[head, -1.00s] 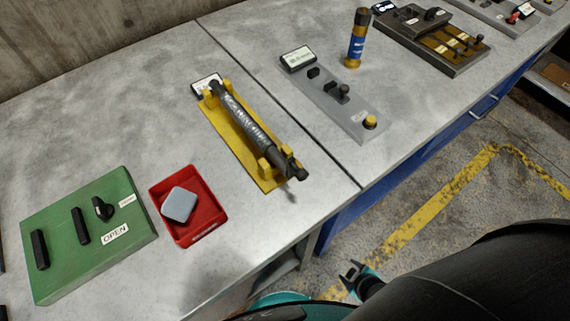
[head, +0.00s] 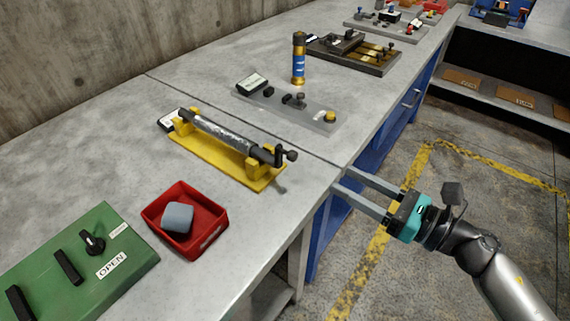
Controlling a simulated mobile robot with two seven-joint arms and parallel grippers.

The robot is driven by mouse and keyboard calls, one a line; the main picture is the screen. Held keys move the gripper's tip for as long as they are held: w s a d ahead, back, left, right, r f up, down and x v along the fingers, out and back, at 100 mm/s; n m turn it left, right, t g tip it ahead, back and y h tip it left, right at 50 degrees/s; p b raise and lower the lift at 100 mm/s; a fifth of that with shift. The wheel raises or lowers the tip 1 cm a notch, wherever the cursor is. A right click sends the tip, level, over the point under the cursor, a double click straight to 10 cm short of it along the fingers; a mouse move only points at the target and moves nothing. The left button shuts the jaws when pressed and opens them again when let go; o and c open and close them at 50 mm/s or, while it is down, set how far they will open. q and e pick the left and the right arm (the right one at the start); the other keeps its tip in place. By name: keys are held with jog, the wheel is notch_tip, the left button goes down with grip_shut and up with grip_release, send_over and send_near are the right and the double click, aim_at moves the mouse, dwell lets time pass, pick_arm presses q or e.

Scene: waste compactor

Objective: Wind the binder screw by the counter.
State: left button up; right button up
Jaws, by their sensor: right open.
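The binder screw (head: 222,134) is a dark, worn rod lying across a yellow cradle (head: 205,155) on the grey bench. A black crank (head: 285,155) with a knob is at its right end. A small counter with a white face (head: 170,121) sits at its left end; its reading is too small to make out. My right gripper (head: 340,180) is open and empty, off the bench's front edge. Its two long grey fingers point left, to the right of the crank and apart from it. My left gripper is not in view.
A red tray (head: 217,239) with a grey block (head: 177,218) and a green panel marked OPEN (head: 75,265) are at the front left. Behind the screw are a grey control plate (head: 310,116) and a blue-and-gold cylinder (head: 298,62). The aisle floor is clear.

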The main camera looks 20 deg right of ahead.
aim_at(287, 153)
jog(key=shift+n, duration=0.8)
jog(key=x, duration=0.4)
jog(key=p+x, duration=0.1)
jog(key=x, duration=0.4)
jog(key=s+a+r+p+x, duration=0.1)
jog(key=x, duration=0.3)
jog(key=shift+w+a, duration=0.3)
jog(key=shift+w, duration=0.05)
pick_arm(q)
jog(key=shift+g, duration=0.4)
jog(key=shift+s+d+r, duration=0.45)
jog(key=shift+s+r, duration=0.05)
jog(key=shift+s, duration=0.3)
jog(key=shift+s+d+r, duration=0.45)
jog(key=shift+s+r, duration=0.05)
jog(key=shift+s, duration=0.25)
pick_arm(e)
jog(key=shift+w+a, duration=0.45)
jog(key=shift+w, duration=0.05)
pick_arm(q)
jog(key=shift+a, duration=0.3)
pick_arm(e)
grip_shut()
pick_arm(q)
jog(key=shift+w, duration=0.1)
